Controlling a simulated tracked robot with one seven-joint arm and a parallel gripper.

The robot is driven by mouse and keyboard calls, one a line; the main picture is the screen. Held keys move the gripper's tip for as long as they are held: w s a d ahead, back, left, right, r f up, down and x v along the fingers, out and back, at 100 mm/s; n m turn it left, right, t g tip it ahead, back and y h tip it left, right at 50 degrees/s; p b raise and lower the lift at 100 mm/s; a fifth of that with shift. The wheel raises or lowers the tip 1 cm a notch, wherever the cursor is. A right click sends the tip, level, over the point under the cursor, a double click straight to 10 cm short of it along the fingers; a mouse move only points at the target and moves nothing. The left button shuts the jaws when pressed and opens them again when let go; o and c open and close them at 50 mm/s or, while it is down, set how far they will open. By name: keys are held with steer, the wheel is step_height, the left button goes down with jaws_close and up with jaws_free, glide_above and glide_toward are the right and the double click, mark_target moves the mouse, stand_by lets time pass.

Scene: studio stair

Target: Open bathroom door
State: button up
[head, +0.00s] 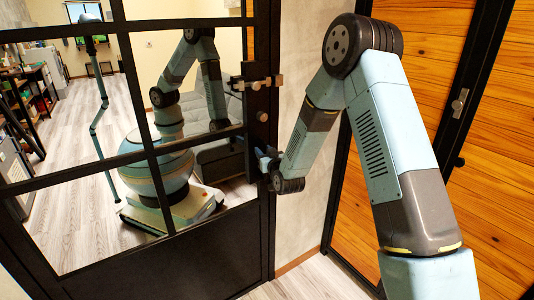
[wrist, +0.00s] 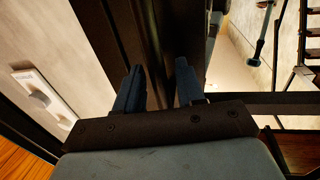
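A black-framed door with glass panes (head: 262,215) stands at the left in the head view. Its panes show a reflection of my robot and the room. A metal handle (head: 262,82) sits high on its right stile. My gripper (head: 264,158) is below that handle, close to the stile. In the wrist view my gripper (wrist: 158,72) has its two blue fingers apart, with the dark upright frame (wrist: 155,30) beyond and between them. No handle shows between the fingers. I cannot tell whether they touch the frame.
Wooden panels in black frames (head: 500,110) stand at the right, with a metal handle (head: 459,103). A pale wall (head: 310,205) lies between them and the glass door. A white wall plate (wrist: 40,92) shows in the wrist view. Some pale floor (head: 305,280) is clear.

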steer(key=shift+c, duration=0.3)
jaws_close()
